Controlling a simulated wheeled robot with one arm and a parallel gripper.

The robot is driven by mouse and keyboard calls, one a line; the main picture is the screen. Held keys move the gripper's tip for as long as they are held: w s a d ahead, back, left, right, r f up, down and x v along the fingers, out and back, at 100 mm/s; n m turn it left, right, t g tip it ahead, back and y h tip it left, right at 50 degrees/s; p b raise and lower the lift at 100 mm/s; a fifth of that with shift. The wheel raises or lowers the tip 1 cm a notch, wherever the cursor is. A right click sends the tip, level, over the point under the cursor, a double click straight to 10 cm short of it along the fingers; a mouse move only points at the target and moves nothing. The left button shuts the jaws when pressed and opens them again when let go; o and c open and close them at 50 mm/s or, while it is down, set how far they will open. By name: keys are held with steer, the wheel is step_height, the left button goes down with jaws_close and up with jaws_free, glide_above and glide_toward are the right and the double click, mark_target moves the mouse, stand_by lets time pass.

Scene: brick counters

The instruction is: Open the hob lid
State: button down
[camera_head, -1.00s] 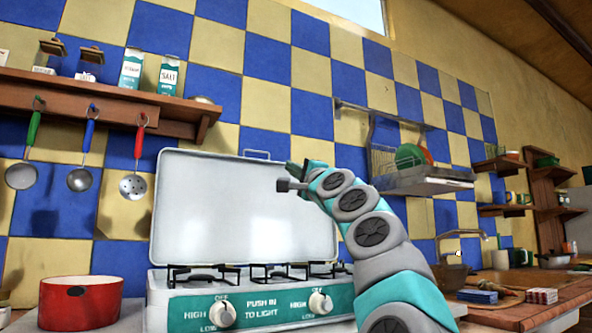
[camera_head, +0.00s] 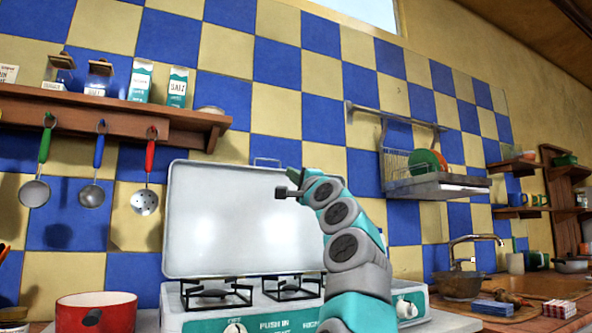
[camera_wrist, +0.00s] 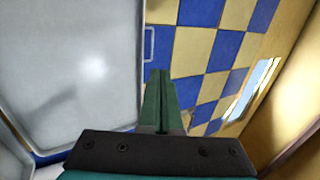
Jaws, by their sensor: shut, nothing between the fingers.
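The hob lid (camera_head: 225,225) is a pale grey panel standing upright behind the hob, against the tiled wall. A thin wire handle (camera_head: 266,161) shows on its top edge. The hob (camera_head: 195,315) below is white with a teal front, knobs and black burner grates, which are uncovered. My gripper (camera_head: 291,183) is shut and empty at the height of the lid's upper right part. In the wrist view the green fingers (camera_wrist: 159,100) lie together, with the lid (camera_wrist: 70,75) to their left and its handle (camera_wrist: 149,43) just beyond. I cannot tell whether they touch the lid.
A red pot (camera_head: 95,312) stands left of the hob. Utensils hang from a wooden shelf (camera_head: 110,115) at upper left. A dish rack (camera_head: 425,180) is fixed to the wall at right. A sink tap (camera_head: 470,240) and small boxes (camera_head: 490,308) are on the right counter.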

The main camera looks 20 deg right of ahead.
steer(key=shift+p+x, duration=0.6)
steer(key=shift+x, duration=0.4)
